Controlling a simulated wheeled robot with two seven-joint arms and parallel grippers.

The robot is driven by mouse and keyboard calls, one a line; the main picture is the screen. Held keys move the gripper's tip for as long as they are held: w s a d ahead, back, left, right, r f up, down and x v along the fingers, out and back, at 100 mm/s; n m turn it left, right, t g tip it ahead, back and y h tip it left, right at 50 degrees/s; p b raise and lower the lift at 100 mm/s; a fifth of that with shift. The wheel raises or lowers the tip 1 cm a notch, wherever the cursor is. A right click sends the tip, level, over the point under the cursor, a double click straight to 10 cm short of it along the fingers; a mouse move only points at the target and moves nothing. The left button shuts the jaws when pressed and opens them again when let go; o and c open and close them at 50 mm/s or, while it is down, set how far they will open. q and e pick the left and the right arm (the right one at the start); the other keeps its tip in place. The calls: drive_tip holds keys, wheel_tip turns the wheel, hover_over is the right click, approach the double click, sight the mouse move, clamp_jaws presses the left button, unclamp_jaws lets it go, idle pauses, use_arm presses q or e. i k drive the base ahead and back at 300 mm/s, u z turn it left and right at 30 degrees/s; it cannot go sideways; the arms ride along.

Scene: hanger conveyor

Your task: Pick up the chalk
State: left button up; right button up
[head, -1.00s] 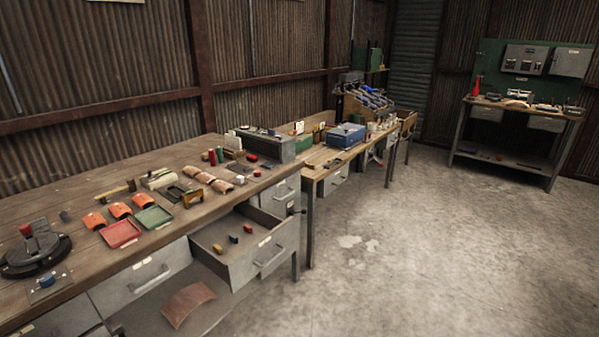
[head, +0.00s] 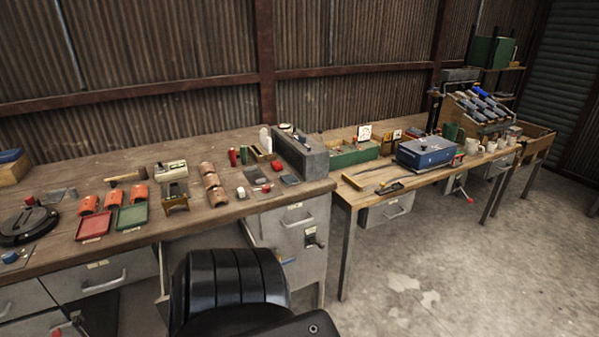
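I cannot tell any item as chalk at this size. Small items stand on the wooden workbench (head: 140,232) at left and centre. Among them are a red cylinder (head: 232,157), a pale upright piece (head: 265,139) and a small red piece (head: 266,187). A black rounded part of my own arm fills the bottom centre and hides most of the open drawer below the bench. Neither of my grippers shows in the head view.
A red tray (head: 93,225) and a green tray (head: 132,215) lie near the bench's front edge. A grey metal box (head: 300,155) stands at its right end. A second bench to the right holds a blue toolbox (head: 425,153). The floor at lower right is clear.

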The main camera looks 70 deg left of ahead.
sight(241, 192)
drive_tip(key=u, duration=0.25)
drive_tip(key=i, duration=1.1)
drive_tip(key=u, duration=1.5)
drive_tip(key=i, duration=0.8)
drive_tip(key=u, duration=0.8)
